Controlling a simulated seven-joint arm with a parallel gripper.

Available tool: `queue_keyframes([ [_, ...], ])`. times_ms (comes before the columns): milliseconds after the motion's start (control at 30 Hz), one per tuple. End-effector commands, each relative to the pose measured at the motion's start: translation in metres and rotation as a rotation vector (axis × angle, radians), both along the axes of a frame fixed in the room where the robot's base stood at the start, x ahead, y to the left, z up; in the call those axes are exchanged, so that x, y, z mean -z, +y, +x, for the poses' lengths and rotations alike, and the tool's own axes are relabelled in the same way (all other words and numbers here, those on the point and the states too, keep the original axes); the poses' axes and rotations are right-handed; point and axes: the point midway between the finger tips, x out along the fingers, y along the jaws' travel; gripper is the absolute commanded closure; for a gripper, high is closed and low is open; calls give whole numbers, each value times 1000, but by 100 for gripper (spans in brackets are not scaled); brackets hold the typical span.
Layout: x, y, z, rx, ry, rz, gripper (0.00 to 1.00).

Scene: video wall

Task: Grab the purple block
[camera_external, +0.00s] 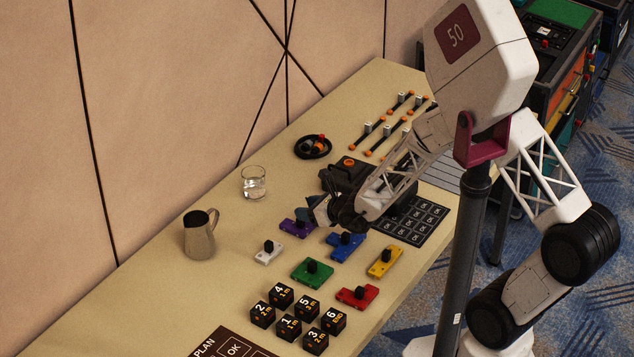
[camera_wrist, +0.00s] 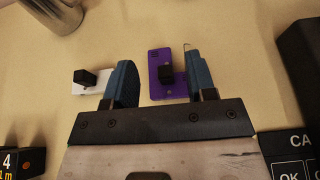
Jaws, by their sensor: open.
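The purple block (camera_wrist: 157,87) has a black knob on top and lies flat on the table. In the wrist view it sits between the two fingers of my gripper (camera_wrist: 160,82), closer to the right finger. My gripper is open and empty. In the external view the purple block (camera_external: 291,228) shows just left of my gripper (camera_external: 322,208), which partly hides it. I cannot tell the exact height of the fingers above the table.
A white block (camera_external: 268,255) lies left of the purple one, with blue (camera_external: 345,247), green (camera_external: 312,274), yellow (camera_external: 385,263) and red (camera_external: 357,298) blocks nearby. A metal pitcher (camera_external: 199,238) and a glass (camera_external: 253,184) stand behind. Several numbered black cubes (camera_external: 290,328) are in front.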

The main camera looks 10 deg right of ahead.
Motion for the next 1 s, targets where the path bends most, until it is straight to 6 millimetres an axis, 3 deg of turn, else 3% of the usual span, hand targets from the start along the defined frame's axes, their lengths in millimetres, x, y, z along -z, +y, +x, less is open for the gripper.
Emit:
queue_keyframes([
  [567, 12, 0, 0, 0, -1, -1, 49],
  [867, 43, 0, 0, 0, 1, 0, 49],
  [1000, 47, 12, 12, 0, -1, 0, 49],
])
